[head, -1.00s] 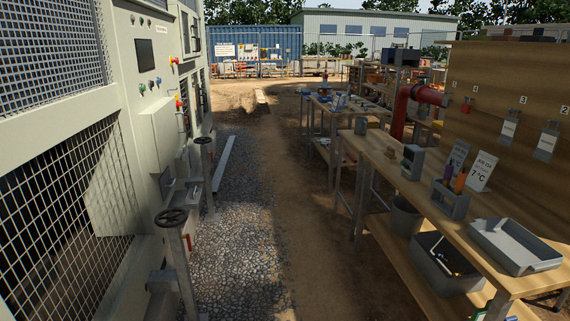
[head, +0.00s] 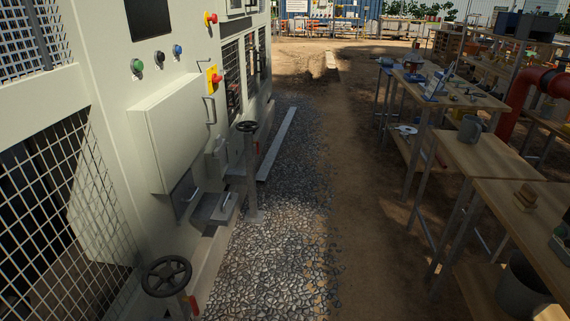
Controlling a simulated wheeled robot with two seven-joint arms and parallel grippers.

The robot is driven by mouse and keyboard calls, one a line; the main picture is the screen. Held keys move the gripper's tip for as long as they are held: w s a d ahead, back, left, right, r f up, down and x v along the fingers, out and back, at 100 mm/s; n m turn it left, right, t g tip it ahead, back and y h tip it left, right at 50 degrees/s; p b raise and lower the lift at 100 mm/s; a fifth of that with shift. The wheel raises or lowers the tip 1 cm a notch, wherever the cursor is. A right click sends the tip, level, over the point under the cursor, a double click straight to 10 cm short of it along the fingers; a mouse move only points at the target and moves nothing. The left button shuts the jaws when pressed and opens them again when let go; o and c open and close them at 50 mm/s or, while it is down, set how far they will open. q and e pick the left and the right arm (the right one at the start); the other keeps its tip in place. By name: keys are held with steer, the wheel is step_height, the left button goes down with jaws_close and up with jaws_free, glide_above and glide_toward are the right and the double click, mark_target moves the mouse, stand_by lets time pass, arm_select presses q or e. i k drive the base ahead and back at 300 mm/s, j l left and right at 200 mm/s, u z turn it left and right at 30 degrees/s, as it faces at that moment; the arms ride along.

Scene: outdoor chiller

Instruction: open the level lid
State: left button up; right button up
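The pale chiller cabinet (head: 95,110) fills the left of the head view. A large closed box cover (head: 175,130) with a bar handle (head: 210,110) on its right side stands out from the cabinet wall. Below it are small grey metal housings, one with a handle (head: 185,195) under the cover and another (head: 226,206) further right. I cannot tell which of these parts is the level lid; no label is readable. Neither of my grippers is in view.
A black handwheel (head: 167,277) stands close at the lower left and another (head: 247,127) further along the cabinet. Gravel (head: 270,240) and a dirt path lie clear between the cabinet and the wooden workbenches (head: 490,160) at right.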

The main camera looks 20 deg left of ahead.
mark_target(224, 205)
steer(key=i+u, duration=0.15)
steer(key=i, duration=0.25)
steer(key=i+l+u, duration=0.1)
steer(key=i, duration=0.3)
steer(key=i+l+u, duration=0.15)
steer(key=i, duration=0.25)
steer(key=l, duration=0.1)
